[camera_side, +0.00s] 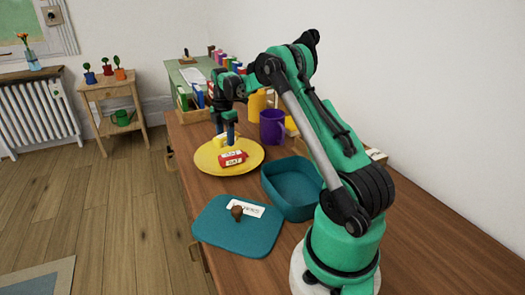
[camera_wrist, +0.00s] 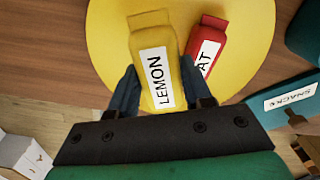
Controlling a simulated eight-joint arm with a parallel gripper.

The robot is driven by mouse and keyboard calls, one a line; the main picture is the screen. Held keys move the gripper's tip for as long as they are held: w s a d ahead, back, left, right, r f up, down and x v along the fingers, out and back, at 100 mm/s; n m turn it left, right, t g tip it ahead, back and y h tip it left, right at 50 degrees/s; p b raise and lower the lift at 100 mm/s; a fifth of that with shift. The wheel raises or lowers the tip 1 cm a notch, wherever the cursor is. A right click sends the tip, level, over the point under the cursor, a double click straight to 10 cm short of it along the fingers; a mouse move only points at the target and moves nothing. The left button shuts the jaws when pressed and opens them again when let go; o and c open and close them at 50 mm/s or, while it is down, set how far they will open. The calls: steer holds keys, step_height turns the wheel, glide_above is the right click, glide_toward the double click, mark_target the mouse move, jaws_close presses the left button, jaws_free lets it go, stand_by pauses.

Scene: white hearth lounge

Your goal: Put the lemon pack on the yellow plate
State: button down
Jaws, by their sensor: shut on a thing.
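The yellow lemon pack (camera_wrist: 155,62), with a white label reading LEMON, is between the two fingers of my gripper (camera_wrist: 160,90) in the wrist view. My gripper is shut on it. In the side view my gripper (camera_side: 226,132) is over the yellow plate (camera_side: 215,168), and the lemon pack (camera_side: 219,139) shows only partly behind the fingers. The plate (camera_wrist: 255,25) also fills the background of the wrist view. Whether the pack touches the plate I cannot tell. A red pack (camera_side: 232,158) with a white label lies on the plate, right beside the lemon pack in the wrist view.
A teal box (camera_side: 290,205) stands right of the plate, near my arm. Its teal lid (camera_side: 237,226), with a brown knob and a label, lies in front. A purple mug (camera_side: 272,127) and a yellow mug (camera_side: 257,104) stand behind the plate.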

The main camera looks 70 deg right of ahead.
steer(key=shift+f, duration=0.3)
steer(key=shift+f, duration=0.1)
steer(key=shift+c, duration=1.9)
jaws_free()
